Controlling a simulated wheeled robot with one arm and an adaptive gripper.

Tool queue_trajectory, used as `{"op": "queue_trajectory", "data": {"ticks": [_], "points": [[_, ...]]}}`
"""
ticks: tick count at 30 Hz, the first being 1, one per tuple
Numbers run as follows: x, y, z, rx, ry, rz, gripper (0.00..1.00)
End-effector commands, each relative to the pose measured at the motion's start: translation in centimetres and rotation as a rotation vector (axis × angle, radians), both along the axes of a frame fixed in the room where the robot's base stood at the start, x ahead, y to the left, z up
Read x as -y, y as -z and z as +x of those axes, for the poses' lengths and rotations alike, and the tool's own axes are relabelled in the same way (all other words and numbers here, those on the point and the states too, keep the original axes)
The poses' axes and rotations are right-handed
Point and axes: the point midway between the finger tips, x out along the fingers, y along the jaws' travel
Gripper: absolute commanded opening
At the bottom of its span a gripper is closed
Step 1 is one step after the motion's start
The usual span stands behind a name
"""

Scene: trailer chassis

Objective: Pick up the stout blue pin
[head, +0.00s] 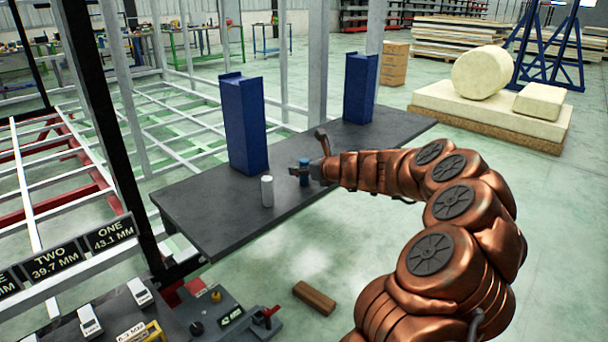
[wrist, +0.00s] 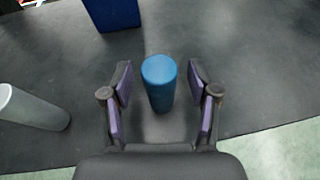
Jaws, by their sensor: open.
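The stout blue pin (wrist: 160,84) stands upright on the dark table (head: 205,218). In the wrist view it is between the two open fingers of my gripper (wrist: 160,92), with a gap on each side. In the head view the blue pin (head: 304,173) is partly hidden by my gripper (head: 306,157), which reaches in from the right at the table's front edge. The fingers do not touch the pin in the wrist view.
A pale grey pin (head: 267,190) stands to the left; it also shows in the wrist view (wrist: 32,108). Two tall blue blocks, one nearer (head: 243,125) and one farther (head: 360,88), stand behind. A brown block (head: 314,298) lies below the table.

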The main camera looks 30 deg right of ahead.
Motion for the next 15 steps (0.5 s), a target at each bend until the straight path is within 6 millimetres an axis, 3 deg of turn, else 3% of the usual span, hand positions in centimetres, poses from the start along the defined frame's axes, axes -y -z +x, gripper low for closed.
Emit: {"op": "queue_trajectory", "data": {"ticks": [3,15], "points": [[0.02,-0.02,-0.02,0.0,0.0,0.0,0.58],[0.03,-0.03,-0.04,0.0,0.0,0.0,0.16]]}}
